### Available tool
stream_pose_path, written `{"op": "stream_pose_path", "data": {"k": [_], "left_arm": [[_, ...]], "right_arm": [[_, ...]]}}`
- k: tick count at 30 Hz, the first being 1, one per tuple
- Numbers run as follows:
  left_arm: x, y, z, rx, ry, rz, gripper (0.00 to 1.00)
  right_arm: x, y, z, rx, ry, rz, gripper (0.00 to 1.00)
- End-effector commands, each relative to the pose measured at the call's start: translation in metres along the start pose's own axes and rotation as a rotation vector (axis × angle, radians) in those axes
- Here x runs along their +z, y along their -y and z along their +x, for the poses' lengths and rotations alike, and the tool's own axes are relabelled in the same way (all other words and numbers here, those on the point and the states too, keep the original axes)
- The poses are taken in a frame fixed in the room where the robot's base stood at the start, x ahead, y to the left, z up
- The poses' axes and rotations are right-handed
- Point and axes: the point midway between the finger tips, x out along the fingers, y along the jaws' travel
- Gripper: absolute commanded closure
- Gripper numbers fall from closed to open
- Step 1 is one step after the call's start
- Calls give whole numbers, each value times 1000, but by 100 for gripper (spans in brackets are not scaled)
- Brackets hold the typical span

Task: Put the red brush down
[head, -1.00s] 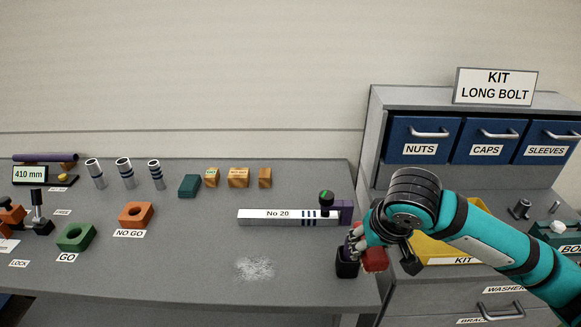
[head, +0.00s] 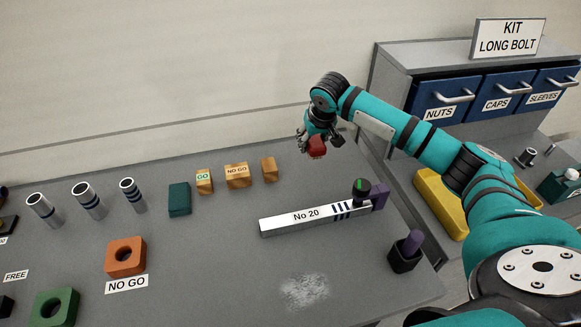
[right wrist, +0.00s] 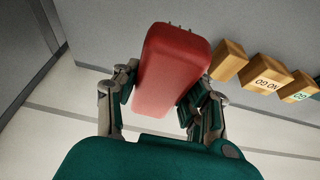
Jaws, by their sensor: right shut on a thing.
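My right gripper (head: 320,143) is shut on the red brush (head: 316,147) and holds it in the air over the back right part of the bench (head: 220,262). In the right wrist view the red brush (right wrist: 172,68) sits between the two fingers of my right gripper (right wrist: 158,98), with a few short dark bristles at its far end. A patch of pale dust (head: 304,291) lies on the bench front. My left gripper is not in view.
The No 20 bar (head: 300,219) lies below the gripper. A dark cup (head: 404,254) with a purple handle stands at the right edge. Wooden blocks (head: 237,176) and a green block (head: 179,198) stand at the back. A yellow kit tray (head: 434,203) is right of the bench.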

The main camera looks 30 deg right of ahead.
Motion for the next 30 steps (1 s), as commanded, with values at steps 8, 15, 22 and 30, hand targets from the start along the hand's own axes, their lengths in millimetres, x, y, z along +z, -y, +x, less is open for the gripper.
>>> {"op": "stream_pose_path", "data": {"k": [8,15,22,30], "left_arm": [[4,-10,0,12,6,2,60],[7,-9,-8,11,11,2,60],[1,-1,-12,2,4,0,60],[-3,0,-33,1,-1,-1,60]], "right_arm": [[-1,-2,1,2,-1,2,88],[10,-2,25,4,4,1,88],[20,-1,50,2,1,1,88],[34,-2,82,2,3,2,88]]}}
